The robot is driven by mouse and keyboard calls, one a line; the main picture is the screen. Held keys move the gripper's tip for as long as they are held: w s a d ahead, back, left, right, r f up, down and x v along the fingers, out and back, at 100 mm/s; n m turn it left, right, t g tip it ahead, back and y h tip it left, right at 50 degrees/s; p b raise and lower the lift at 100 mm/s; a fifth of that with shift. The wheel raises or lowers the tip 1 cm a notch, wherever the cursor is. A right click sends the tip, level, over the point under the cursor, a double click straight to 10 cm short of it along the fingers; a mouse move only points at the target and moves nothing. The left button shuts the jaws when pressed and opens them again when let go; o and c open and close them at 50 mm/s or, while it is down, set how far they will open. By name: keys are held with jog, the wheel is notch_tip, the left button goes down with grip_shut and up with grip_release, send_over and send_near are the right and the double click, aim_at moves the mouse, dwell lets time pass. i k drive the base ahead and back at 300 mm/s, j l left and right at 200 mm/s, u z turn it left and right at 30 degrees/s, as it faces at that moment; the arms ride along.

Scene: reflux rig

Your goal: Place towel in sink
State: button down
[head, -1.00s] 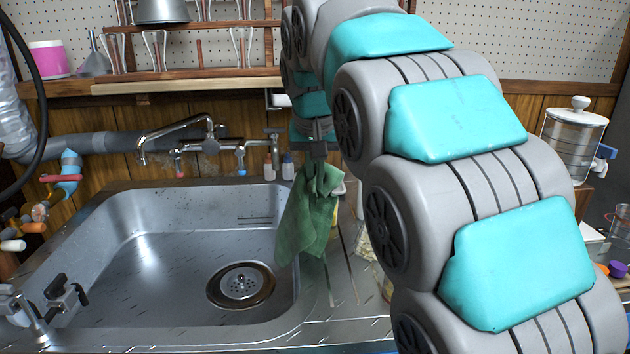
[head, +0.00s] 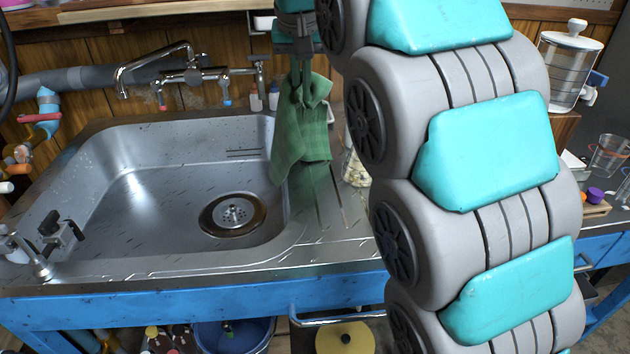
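A green towel (head: 303,130) hangs from my gripper (head: 299,82), which is shut on its top. The towel hangs in the air near the right rim of the sink, and its lower left corner overlaps the basin edge in the picture. The metal sink (head: 130,190) is empty, with a round drain (head: 233,213) at the right of its floor. My arm hides part of the counter to the right of the towel.
A faucet (head: 155,65) reaches over the back of the sink. Small bottles (head: 255,100) stand behind the sink's back right corner. A clamp fitting (head: 60,235) is on the left front rim.

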aim_at(143, 192)
jog(key=k+j, duration=0.1)
jog(key=j, duration=1.8)
jog(key=k+u, duration=0.05)
